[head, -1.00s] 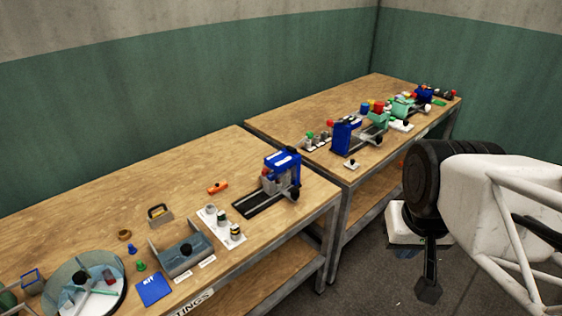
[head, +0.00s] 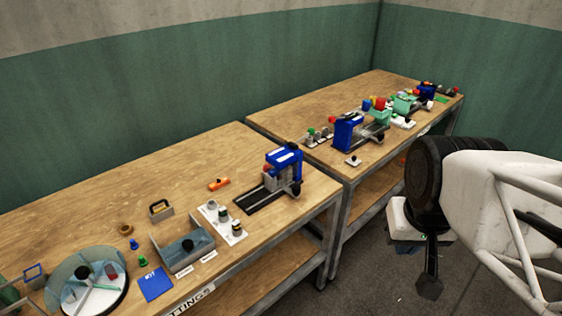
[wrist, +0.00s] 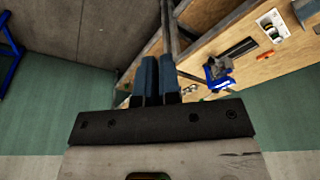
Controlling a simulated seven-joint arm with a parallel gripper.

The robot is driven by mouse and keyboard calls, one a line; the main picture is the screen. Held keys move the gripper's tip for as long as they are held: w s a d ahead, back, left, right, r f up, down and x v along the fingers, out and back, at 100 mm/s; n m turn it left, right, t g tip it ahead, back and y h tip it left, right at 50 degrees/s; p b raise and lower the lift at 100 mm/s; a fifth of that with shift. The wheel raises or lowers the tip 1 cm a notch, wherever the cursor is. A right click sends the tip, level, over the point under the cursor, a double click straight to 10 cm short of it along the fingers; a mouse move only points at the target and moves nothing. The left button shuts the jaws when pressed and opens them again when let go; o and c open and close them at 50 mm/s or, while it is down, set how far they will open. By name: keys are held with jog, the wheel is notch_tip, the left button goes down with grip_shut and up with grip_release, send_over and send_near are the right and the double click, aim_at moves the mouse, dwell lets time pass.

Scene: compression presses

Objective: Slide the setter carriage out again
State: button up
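A blue press (head: 287,163) stands at the right end of the near bench, with dark rails (head: 262,198) running out toward the left. A grey block (head: 270,183) sits under or beside its frame at the rails; I cannot tell for sure that it is the setter carriage. The press also shows in the wrist view (wrist: 218,70). A second blue press (head: 348,131) stands on the far bench. My gripper (wrist: 159,62) is away from both benches, over the floor at the right of the head view. Its fingers are together with nothing visible between them.
The near bench (head: 120,185) also holds a tray of cups (head: 222,222), a clear-walled bin (head: 182,245), a blue kit card (head: 155,284) and a round dish (head: 92,305). A gap separates it from the far bench (head: 300,112). The floor below my gripper is open.

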jog(key=o, duration=0.4)
jog(key=shift+w, duration=0.15)
jog(key=o, duration=0.5)
jog(key=shift+w+a+m, duration=0.25)
jog(key=shift+w+m, duration=0.05)
jog(key=shift+w, duration=0.3)
jog(key=shift+o, duration=0.3)
jog(key=w+a+f+m+g+y, duration=0.1)
jog(key=w+a+m+y, duration=0.2)
jog(key=w, duration=0.9)
jog(key=shift+w+a+f+m+g, duration=0.35)
jog(key=shift+a+m, duration=0.1)
jog(key=shift+m, duration=0.15)
jog(key=m+y, duration=0.6)
jog(key=m, duration=0.7)
send_near(297, 187)
jog(key=x, duration=0.2)
jog(key=shift+w+a+f+g, duration=0.1)
jog(key=shift+w+f+g, duration=0.05)
jog(key=shift+w+g, duration=0.25)
jog(key=shift+s+a+f, duration=0.1)
jog(key=shift+x, duration=3.75)
